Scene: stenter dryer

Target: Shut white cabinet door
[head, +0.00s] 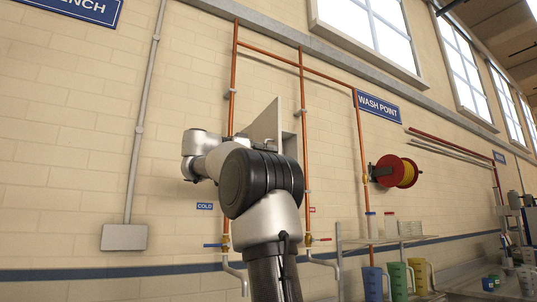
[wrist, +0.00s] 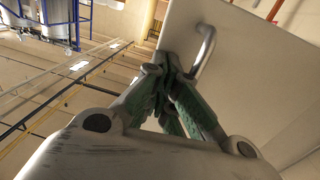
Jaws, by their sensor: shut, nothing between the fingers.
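The white cabinet door (head: 266,122) stands open in the head view, jutting out from the wall cabinet (head: 290,146), most of which is hidden behind my arm. In the wrist view the door (wrist: 262,62) fills the upper right, with a curved metal bar handle (wrist: 206,48) on its face. My gripper (wrist: 168,62) is shut and empty, its green-padded fingers together beside the door's near edge and left of the handle. I cannot tell whether the fingertips touch the door. My gripper is hidden behind my arm in the head view.
Copper pipes (head: 303,110) run up the wall around the cabinet. Below are a blue valve handle (head: 212,245) and a red one (head: 322,239). A red hose reel (head: 392,171) and a shelf with jugs (head: 398,278) stand to the right. The wall left of my arm is mostly clear.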

